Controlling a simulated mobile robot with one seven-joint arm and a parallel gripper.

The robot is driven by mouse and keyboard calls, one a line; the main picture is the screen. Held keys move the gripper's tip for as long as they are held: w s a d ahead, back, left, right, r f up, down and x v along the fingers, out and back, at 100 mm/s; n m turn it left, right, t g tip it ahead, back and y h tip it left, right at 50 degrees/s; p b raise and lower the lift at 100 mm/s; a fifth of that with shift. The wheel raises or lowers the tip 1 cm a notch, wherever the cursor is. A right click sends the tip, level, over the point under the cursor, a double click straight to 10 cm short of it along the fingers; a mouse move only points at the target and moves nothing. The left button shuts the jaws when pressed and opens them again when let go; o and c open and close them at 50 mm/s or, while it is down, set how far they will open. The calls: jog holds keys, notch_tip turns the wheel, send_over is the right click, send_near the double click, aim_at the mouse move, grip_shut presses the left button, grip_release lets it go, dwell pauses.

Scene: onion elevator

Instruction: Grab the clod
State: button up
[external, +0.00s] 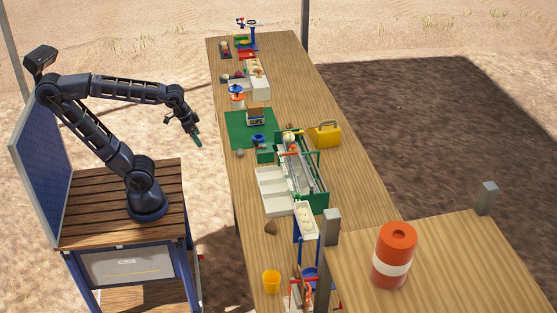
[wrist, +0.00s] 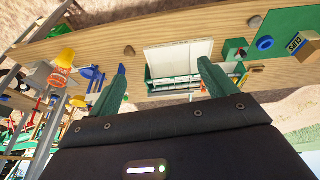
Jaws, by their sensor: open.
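A brown clod-like lump (external: 271,227) lies on the long wooden table, between the white trays and the yellow bucket. In the wrist view the brown lump (wrist: 129,51) is small, just above and right of the left fingertip in the picture. My gripper (external: 198,140) hangs in the air left of the table, pointing down, well apart from the lump. In the wrist view my gripper (wrist: 163,68) has its green fingers spread wide, with nothing held between them.
A white tray (external: 271,180) and a green-framed machine (external: 316,200) stand beyond the lump. A yellow bucket (external: 271,281) stands nearer. A grey stone (external: 240,153) lies by the green mat (external: 237,122). An orange-and-white barrel (external: 393,256) stands on the right table.

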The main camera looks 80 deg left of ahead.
jog(key=w+d+f+n+g, duration=0.1)
jog(key=w+d+f+g, duration=0.2)
jog(key=w, duration=0.6)
jog(key=n+g, duration=0.2)
jog(key=n, duration=0.3)
send_over(271, 225)
jog(key=w, duration=0.1)
notch_tip(271, 225, down, 26)
jog(key=r, duration=0.1)
jog(key=f, duration=0.7)
jog(key=s+f, duration=0.1)
jog(key=f, duration=0.3)
jog(key=shift+d, duration=0.1)
jog(key=shift+c, duration=0.4)
jog(key=c, duration=1.1)
